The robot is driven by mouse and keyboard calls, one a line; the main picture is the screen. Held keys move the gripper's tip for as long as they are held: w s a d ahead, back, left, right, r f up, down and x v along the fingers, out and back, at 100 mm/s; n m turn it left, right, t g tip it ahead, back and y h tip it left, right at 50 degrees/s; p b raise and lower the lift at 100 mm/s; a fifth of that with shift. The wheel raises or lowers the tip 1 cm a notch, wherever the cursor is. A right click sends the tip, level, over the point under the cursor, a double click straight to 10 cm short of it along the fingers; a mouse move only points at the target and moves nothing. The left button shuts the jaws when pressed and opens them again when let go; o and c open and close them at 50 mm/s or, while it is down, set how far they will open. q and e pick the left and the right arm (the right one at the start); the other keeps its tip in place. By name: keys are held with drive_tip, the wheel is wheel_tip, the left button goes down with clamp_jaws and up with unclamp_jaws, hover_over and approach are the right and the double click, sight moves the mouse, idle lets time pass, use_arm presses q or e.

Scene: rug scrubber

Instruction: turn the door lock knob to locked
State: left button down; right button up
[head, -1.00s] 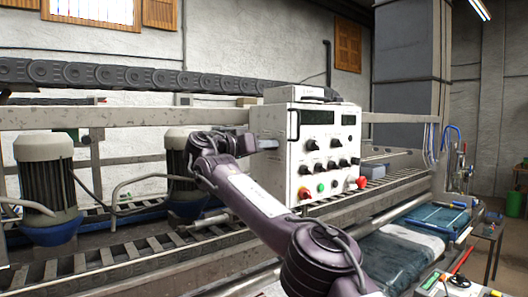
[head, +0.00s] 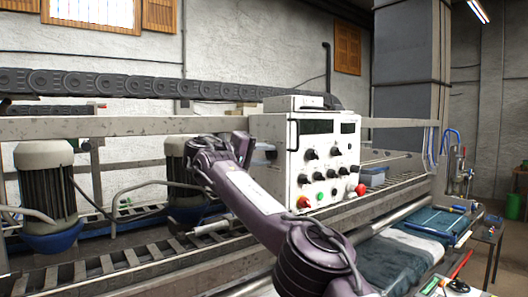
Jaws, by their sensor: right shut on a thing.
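The white control box (head: 268,185) stands on the machine in the middle of the head view, its front panel facing right and its narrower side facing left. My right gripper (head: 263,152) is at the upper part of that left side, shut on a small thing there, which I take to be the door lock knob. The knob is covered by the gripper and wrist, so its angle cannot be read. My left gripper is not in view.
The front panel carries several black knobs (head: 311,154), a red button (head: 360,190) and an orange-red button (head: 303,202). Motors with blue bases (head: 48,190) and a bent pipe stand left of my arm. A metal rail (head: 110,126) runs behind the box.

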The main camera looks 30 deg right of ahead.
drive_tip(key=shift+r+n+p, duration=0.2)
drive_tip(key=shift+n+p, duration=0.4)
drive_tip(key=shift+n, duration=0.6)
drive_tip(key=shift+f, duration=0.1)
drive_tip(key=o, duration=1)
drive_tip(key=shift+w, duration=0.1)
